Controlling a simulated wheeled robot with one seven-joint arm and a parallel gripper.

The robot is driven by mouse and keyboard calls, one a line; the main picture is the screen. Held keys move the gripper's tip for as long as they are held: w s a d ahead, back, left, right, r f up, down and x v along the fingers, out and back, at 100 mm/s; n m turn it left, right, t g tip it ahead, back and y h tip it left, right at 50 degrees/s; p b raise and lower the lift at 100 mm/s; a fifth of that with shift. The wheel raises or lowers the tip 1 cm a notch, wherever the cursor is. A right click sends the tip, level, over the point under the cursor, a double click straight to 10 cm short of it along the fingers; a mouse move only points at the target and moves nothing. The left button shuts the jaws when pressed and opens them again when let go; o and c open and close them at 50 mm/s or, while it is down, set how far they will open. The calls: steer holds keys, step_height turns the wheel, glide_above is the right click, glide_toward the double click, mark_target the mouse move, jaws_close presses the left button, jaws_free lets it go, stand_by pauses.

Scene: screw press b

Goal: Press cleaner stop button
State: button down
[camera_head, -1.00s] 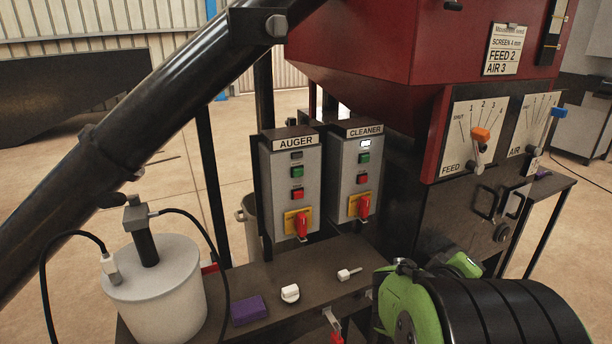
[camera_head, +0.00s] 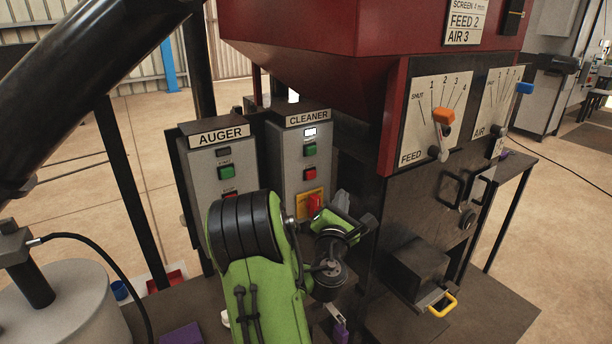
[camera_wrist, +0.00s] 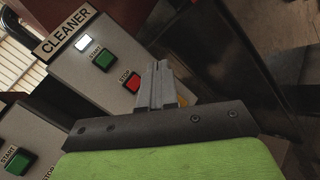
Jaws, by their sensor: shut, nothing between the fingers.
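The cleaner box (camera_head: 291,160) is a grey panel labelled CLEANER, with a lit white indicator (camera_head: 311,132) and a green start button (camera_head: 310,150). In the wrist view the stop button (camera_wrist: 131,82) is clear, just left of my gripper's fingers (camera_wrist: 158,70). The fingers are shut and empty, in front of the panel's lower part. In the head view they are right of and lower than the button; I see no contact.
The auger box (camera_head: 212,165) with similar buttons stands close at left. The dark machine body with feed (camera_head: 432,110) and air levers is at right. A red hopper (camera_head: 310,40) hangs above.

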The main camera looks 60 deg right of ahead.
mark_target(312, 175)
steer(key=w+d+p, duration=0.4)
steer(key=w+p, duration=0.1)
steer(key=w, duration=0.3)
steer(key=shift+p, duration=0.35)
stand_by(1.7)
steer(key=shift+w+d, duration=0.25)
steer(key=shift+w, duration=0.05)
steer(key=shift+w+d+p, duration=0.15)
steer(key=shift+w+p, duration=0.25)
steer(key=shift+p, duration=0.25)
stand_by(0.6)
steer(key=shift+s+a+b, duration=0.35)
steer(key=shift+s+b, duration=0.4)
